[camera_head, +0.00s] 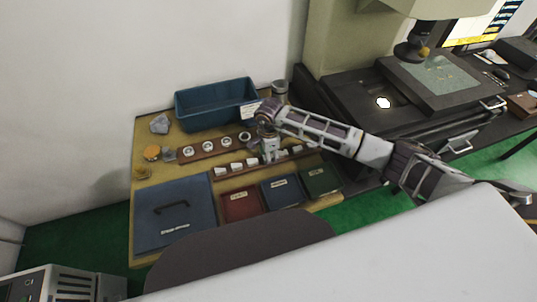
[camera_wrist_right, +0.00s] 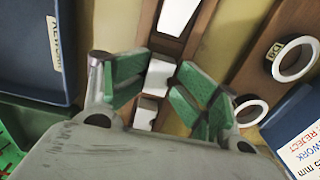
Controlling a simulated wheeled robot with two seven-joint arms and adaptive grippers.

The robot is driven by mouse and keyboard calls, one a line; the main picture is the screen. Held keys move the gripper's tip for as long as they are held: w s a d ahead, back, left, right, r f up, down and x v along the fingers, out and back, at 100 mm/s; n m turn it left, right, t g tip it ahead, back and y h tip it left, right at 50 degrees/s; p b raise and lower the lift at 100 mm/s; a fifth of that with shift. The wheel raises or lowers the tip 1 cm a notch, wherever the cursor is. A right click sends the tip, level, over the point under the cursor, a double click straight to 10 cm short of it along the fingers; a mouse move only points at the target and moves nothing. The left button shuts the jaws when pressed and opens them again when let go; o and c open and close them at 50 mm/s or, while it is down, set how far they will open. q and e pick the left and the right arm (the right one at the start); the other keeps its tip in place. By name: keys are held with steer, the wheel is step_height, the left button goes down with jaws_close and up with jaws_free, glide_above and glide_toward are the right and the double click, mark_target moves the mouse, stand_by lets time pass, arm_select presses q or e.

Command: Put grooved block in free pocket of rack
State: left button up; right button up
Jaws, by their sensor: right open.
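A long brown rack (camera_head: 291,154) runs across the middle of the yellow table, with several white blocks (camera_head: 236,167) along it. My right gripper (camera_head: 268,154) is over this rack. In the right wrist view its two green-padded fingers (camera_wrist_right: 156,78) are apart. Between and beyond them, white blocks show in the rack: one at the top (camera_wrist_right: 176,15), one between the fingers (camera_wrist_right: 158,77) and one lower (camera_wrist_right: 145,114). No block is clearly gripped. I cannot tell which block is grooved, and the fingers and arm hide part of the rack. My left gripper is out of view.
A second brown rack holds white rings (camera_head: 188,151) behind. A blue bin (camera_head: 213,115) stands at the back. A blue case (camera_head: 174,234) and red (camera_head: 240,205), blue (camera_head: 283,191) and green (camera_head: 320,181) trays lie in front. A metal cup (camera_head: 280,90) stands back right.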

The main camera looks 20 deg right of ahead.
steer(key=shift+s+f, duration=0.3)
steer(key=shift+s, duration=0.1)
steer(key=shift+r, duration=0.1)
steer(key=shift+r+p, duration=0.5)
steer(key=shift+p, duration=0.1)
step_height(320, 180, up, 12)
steer(key=shift+w+r, duration=0.25)
steer(key=shift+s, duration=0.1)
stand_by(0.6)
